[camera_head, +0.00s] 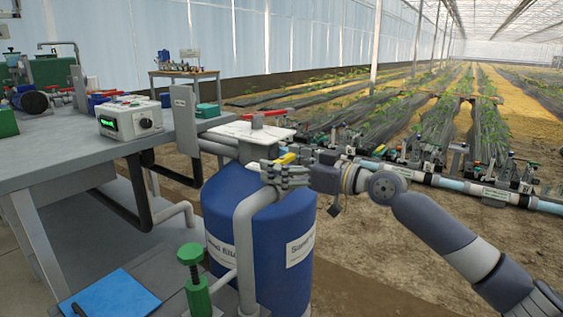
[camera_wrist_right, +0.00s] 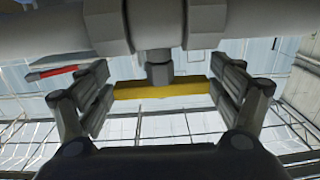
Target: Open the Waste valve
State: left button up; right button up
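A yellow lever handle (camera_head: 286,158) sits on the grey pipework beside the blue tank (camera_head: 225,210). No readable Waste label shows, so I cannot tell whether this is the Waste valve. My right gripper (camera_head: 268,174) is at this handle, its arm coming in from the right. In the right wrist view the yellow handle (camera_wrist_right: 160,89) lies crosswise between the spread fingers of my right gripper (camera_wrist_right: 163,95), below a grey pipe fitting (camera_wrist_right: 160,65). The fingers are open; whether the right-hand one touches the handle's end is unclear. My left gripper is not in view.
A red lever (camera_head: 265,114) stands above the tank's white top plate (camera_head: 240,132). A green-handled valve (camera_head: 194,270) is at lower front. A controller box (camera_head: 130,119) sits on the grey bench (camera_head: 60,150) at left. Open soil lies right of the tank.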

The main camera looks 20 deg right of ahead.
jog(key=shift+r, duration=0.2)
jog(key=v, duration=1.2)
jog(key=shift+f, duration=0.2)
dwell(1.4)
